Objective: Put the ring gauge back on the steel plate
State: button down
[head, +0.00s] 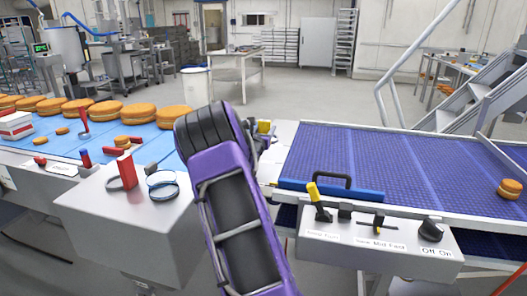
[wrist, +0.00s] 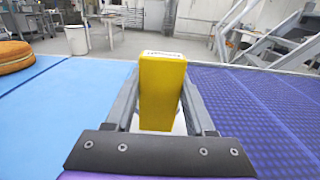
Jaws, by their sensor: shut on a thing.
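My gripper (wrist: 160,105) is shut on an upright yellow block (wrist: 162,88), with a finger on either side of it. In the head view the yellow block (head: 264,127) shows just past the dark end of my purple arm, which hides most of the gripper. A small pale, shiny patch of steel (wrist: 180,123) shows under the block, between the two belts. I cannot tell whether the block touches it. Grey ring shapes (head: 163,191) lie on top of a steel box at the front left. I cannot tell whether the yellow block is part of the ring gauge.
A light blue belt (head: 60,149) with several filled rounds (head: 95,111) lies left. A purple mesh belt (head: 400,165) lies right, with stacked rounds (head: 509,189) at its edge. A red block (head: 127,170) stands beside the rings. A control box (head: 378,245) with levers sits front right.

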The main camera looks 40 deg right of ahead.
notch_tip(320, 180, down, 6)
jog(key=shift+f+b, duration=0.25)
jog(key=shift+b, duration=0.1)
jog(key=shift+f, duration=0.1)
jog(key=shift+f, duration=0.15)
jog(key=shift+c, duration=1.3)
grip_release()
jog(key=shift+r, duration=0.3)
jog(key=v, duration=1.2)
jog(key=shift+f+p, duration=0.1)
jog(key=shift+p, duration=0.3)
